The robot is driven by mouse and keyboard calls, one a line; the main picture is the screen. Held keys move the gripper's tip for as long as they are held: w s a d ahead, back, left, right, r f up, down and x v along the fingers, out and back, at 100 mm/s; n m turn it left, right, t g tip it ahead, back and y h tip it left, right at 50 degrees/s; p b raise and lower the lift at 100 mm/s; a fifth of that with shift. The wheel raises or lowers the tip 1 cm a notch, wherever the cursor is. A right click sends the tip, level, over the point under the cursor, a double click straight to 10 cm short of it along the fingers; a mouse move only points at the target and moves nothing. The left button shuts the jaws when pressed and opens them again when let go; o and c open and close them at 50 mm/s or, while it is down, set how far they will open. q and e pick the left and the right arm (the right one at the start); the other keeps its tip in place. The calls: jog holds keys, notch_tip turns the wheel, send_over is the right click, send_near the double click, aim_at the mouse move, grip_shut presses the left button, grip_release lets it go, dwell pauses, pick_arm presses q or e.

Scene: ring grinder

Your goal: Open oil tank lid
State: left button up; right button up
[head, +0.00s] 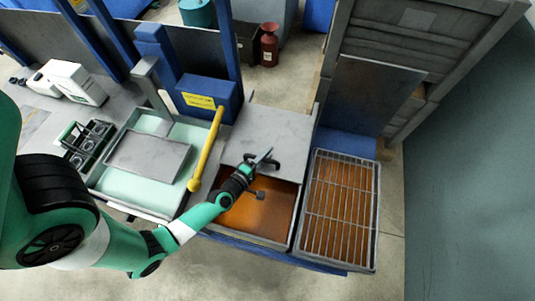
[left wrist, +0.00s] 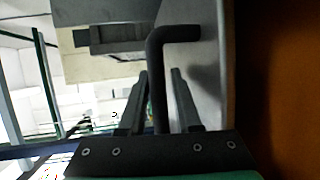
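The oil tank lid (head: 265,128) is a flat grey plate over the back part of the tank. Its front edge stands clear of the tank front, and orange-brown oil (head: 260,222) shows in the opening. I cannot tell how far the lid is tilted. The black bent handle (left wrist: 158,85) is on the lid (left wrist: 210,70). My left gripper (head: 264,160) is at the handle; in the left wrist view its fingers (left wrist: 158,90) lie close on both sides of the bar, seemingly shut on it. The head view hides part of the handle behind the gripper. My right gripper is not in view.
A wire rack tray (head: 340,208) stands right of the tank. Left are a yellow bar (head: 206,150), a blue post box (head: 212,95) and a grey plate (head: 148,157) on a pale green tray (head: 130,188). A red bottle (head: 269,47) stands behind. The floor in front is clear.

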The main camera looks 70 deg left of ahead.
pick_arm(q)
jog(key=shift+w+a, duration=0.15)
jog(key=shift+w, duration=0.15)
jog(key=shift+c, duration=0.3)
grip_shut()
dwell(1.0)
